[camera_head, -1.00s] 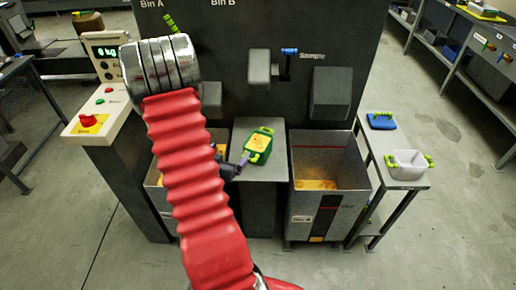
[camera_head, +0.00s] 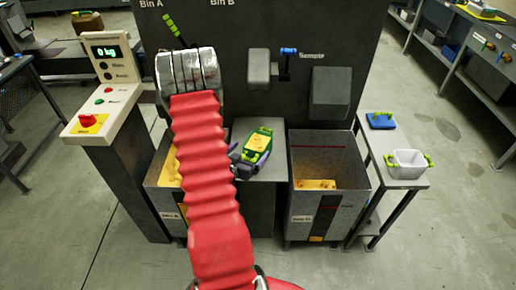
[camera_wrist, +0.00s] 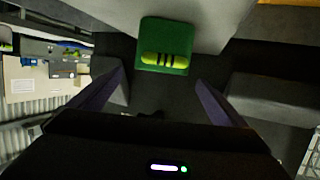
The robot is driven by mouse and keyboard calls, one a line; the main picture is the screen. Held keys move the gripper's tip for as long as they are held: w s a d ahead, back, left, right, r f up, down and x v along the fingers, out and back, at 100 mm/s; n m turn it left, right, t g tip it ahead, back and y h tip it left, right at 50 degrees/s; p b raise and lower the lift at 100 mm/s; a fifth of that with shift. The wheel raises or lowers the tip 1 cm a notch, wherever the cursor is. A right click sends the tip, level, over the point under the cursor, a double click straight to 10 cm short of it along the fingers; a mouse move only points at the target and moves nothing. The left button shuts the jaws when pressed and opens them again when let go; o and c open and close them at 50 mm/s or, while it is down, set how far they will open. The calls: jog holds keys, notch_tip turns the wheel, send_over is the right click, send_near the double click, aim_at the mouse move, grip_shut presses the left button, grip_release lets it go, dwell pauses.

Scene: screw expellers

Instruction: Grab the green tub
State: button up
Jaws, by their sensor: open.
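The green tub (camera_head: 258,142) stands on the grey ledge between the two bins; it has a yellow label on top. In the wrist view the green tub (camera_wrist: 165,38) is ahead of the fingertips, with a yellow-green handle facing me. My gripper (camera_head: 252,164) is at the tub's near side, partly hidden behind my red arm. In the wrist view my gripper (camera_wrist: 158,80) is open, its two purple-grey fingers spread wider than the tub. Nothing is between the fingers there, and the tub lies just beyond their tips.
Bin A (camera_head: 166,200) stands left of the ledge and Bin B (camera_head: 302,212) right of it, both with yellow material inside. A side table (camera_head: 409,178) at right holds a white tub (camera_head: 408,163) and a blue lid (camera_head: 381,121). A control post (camera_head: 105,118) stands at left.

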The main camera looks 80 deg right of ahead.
aim_at(263, 136)
jog(key=shift+x, duration=2.15)
jog(key=shift+x, duration=2.6)
jog(key=shift+w+f, duration=0.1)
jog(key=shift+w, duration=0.05)
jog(key=c, duration=1.3)
notch_tip(263, 136, up, 10)
